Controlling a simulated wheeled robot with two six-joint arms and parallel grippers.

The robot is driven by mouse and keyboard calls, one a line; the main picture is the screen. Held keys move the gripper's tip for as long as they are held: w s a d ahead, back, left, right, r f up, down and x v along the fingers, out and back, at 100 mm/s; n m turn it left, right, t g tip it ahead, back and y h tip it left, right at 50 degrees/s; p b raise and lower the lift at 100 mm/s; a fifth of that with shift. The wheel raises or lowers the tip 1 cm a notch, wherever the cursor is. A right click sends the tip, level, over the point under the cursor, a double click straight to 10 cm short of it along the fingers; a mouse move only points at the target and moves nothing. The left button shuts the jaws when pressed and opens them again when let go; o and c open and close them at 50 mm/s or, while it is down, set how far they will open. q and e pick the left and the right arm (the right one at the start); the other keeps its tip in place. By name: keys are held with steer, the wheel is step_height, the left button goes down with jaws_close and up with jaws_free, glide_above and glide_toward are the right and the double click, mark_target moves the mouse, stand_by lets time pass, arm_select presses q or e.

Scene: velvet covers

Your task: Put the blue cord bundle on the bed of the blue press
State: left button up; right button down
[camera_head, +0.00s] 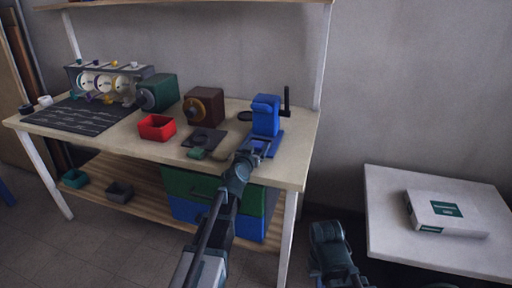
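The blue press (266,114) stands upright near the right end of the workbench, with its flat blue bed (271,142) at its foot. My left gripper (246,157) is at the front left edge of the bed, over the bench's front part, and covers some of it. Its fingers are too small and dark to tell open from shut. I cannot make out the blue cord bundle as a separate thing; it may be hidden at the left gripper or blend with the blue bed. My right arm shows at the bottom, right of the bench, but I cannot make out its fingers.
On the workbench (110,143) are a red bin (157,127), a green machine (159,92), a brown machine (204,106), a dark plate (209,137), a small green block (197,154) and a spool rack (103,82). A white table (395,213) with a box (447,213) stands right.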

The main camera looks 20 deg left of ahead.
arm_select(q)
steer(key=shift+s, duration=0.1)
steer(key=shift+r+p, duration=0.45)
steer(key=shift+p, duration=0.3)
steer(key=s, duration=0.4)
steer(key=s+r+p, duration=0.1)
steer(key=s, duration=0.6)
steer(key=shift+s+a+r+p, duration=0.1)
steer(key=shift+s+r+p, duration=0.2)
steer(key=shift+s+r, duration=0.05)
